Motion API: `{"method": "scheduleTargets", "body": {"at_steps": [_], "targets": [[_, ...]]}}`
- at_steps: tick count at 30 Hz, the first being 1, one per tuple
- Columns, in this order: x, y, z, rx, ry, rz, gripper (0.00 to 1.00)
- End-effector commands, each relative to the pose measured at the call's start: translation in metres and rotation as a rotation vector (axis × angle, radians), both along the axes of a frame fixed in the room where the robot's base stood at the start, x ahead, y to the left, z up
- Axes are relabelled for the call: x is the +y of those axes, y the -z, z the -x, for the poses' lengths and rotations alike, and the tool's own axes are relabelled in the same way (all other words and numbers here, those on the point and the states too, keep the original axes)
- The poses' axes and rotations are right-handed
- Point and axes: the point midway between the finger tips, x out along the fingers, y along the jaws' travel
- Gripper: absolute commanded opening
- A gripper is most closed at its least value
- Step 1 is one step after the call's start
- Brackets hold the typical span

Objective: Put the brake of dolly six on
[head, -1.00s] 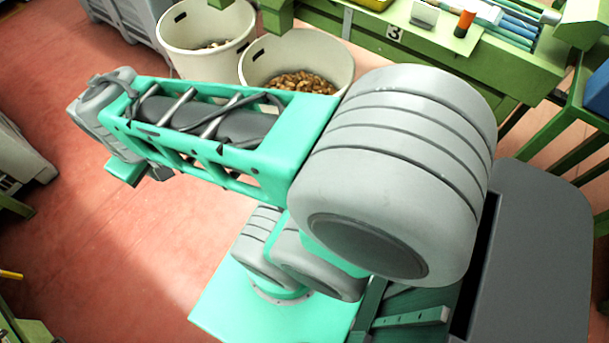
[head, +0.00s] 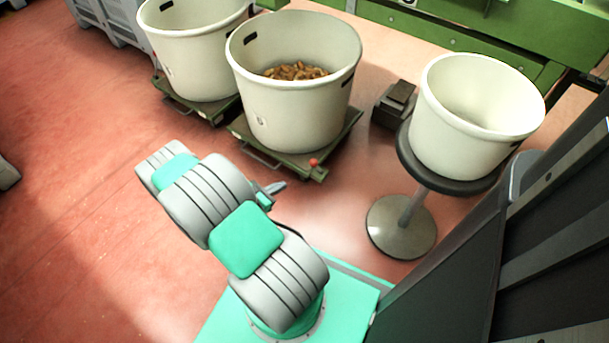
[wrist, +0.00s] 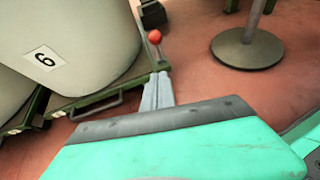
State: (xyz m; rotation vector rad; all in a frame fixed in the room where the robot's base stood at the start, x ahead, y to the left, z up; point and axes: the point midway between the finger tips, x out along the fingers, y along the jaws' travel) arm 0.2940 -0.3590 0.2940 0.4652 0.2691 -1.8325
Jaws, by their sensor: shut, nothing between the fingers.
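Dolly six (head: 350,124) is a low green dolly under a white bin (head: 295,95). The bin's "6" label (wrist: 46,60) reads clearly in the wrist view. A brake lever with a red ball (head: 314,162) stands up at the dolly's near right corner. The red ball also shows in the wrist view (wrist: 154,37), above the fingertips. My gripper (head: 283,186) is shut and empty, in front of the dolly's near edge and left of the lever in the head view. In the wrist view my gripper (wrist: 160,76) points at the lever's foot; I cannot tell whether they touch.
Another white bin (head: 195,50) on its own dolly stands close on the left. An empty white bin (head: 475,110) sits on a round stool (head: 402,228) at right. A dark pedal box (head: 395,104) lies behind. Red floor is open on the left.

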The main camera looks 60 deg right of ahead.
Motion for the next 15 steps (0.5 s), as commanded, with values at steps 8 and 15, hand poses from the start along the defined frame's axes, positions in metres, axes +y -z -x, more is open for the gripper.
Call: {"method": "scheduleTargets", "body": {"at_steps": [8, 15], "targets": [[-0.005, 0.004, 0.002, -0.003, 0.003, -0.002, 0.00], [-0.043, 0.026, 0.015, -0.004, 0.009, -0.002, 0.00]]}}
